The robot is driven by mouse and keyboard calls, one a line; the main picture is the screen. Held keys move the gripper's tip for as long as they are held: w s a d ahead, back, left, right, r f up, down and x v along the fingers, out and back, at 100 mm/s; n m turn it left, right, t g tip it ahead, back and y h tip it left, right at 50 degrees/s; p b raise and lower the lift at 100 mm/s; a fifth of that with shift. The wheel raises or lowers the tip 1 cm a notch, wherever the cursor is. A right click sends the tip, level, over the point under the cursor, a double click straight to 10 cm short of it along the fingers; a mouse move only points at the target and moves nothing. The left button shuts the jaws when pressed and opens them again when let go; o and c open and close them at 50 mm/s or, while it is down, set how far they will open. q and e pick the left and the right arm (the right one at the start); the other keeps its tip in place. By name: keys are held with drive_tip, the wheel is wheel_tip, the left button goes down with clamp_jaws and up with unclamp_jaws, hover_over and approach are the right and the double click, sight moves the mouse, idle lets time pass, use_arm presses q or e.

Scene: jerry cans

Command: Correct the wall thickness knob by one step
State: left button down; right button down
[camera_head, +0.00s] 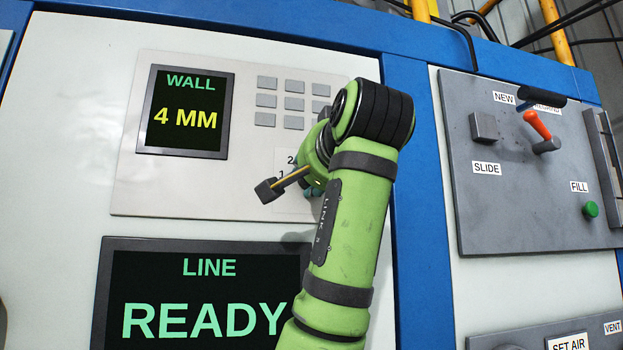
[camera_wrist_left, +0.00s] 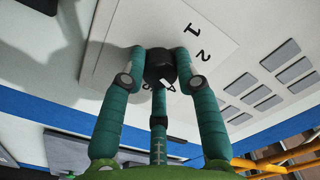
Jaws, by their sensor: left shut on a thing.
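The wall thickness knob (camera_wrist_left: 160,66) is a dark round knob on a white plate in the left wrist view. The teal fingers of my left gripper (camera_wrist_left: 160,75) are shut around it. Numbers 1 and 2 are printed beside the knob; other marks are partly covered by the fingers. In the head view my left gripper (camera_head: 316,187) is at the panel, mostly behind my green arm, which hides the knob. The wall display (camera_head: 187,112) reads "WALL 4 MM" in yellow and green. My right gripper is not in view.
A grey keypad (camera_head: 280,101) sits above the hand. The line display (camera_head: 200,297) below reads "LINE READY". To the right, a grey panel (camera_head: 510,210) carries a slide block (camera_head: 484,127), an orange-red lever (camera_head: 538,126) and a green fill button (camera_head: 591,209).

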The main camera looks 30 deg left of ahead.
use_arm(q)
drive_tip(key=shift+s+r+m+b, duration=0.1)
drive_tip(key=shift+r+m+b, duration=0.1)
drive_tip(key=shift+m, duration=0.75)
drive_tip(key=shift+r+m+b, duration=0.1)
drive_tip(key=shift+m+b, duration=0.05)
drive_tip(key=shift+m, duration=0.8)
drive_tip(key=c, duration=1.2)
unclamp_jaws()
drive_tip(key=shift+o, duration=1.3)
drive_tip(key=shift+f, duration=0.1)
drive_tip(key=shift+d, duration=0.1)
drive_tip(key=shift+f, duration=0.1)
drive_tip(key=v, duration=1.2)
